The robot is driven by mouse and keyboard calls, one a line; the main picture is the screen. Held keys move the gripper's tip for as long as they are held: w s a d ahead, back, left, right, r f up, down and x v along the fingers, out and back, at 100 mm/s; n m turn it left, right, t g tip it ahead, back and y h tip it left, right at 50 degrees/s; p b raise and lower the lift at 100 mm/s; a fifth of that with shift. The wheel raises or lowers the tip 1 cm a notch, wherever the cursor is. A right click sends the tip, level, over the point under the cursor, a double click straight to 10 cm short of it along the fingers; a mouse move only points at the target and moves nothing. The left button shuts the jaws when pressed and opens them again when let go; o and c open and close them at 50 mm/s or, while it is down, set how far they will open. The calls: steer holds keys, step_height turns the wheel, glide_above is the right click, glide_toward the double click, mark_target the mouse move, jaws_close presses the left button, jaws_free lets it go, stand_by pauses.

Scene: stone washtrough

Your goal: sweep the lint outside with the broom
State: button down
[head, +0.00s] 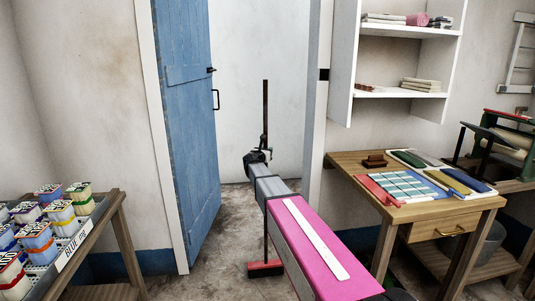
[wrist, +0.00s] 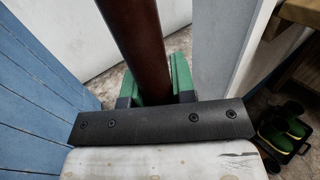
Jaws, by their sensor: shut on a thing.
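The broom stands upright near the open doorway, its dark brown handle (head: 265,105) rising above my gripper (head: 262,156). The red broom head (head: 265,268) is down at the floor, beside my pink arm and partly hidden by it. In the wrist view the handle (wrist: 140,40) passes between the green fingers of my gripper (wrist: 155,85), which are shut on it. The broom head is out of sight in the wrist view. I cannot make out any lint in either view.
The blue door (head: 188,110) stands open left of the doorway, with a white wall beyond. A bench with a tray of boxes (head: 75,240) is left. Green-and-yellow objects (wrist: 285,130) lie low right.

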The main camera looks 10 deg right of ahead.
steer(key=shift+w, duration=0.35)
steer(key=w, duration=0.9)
stand_by(1.0)
steer(key=shift+r, duration=0.15)
step_height(320, 180, up, 8)
stand_by(0.9)
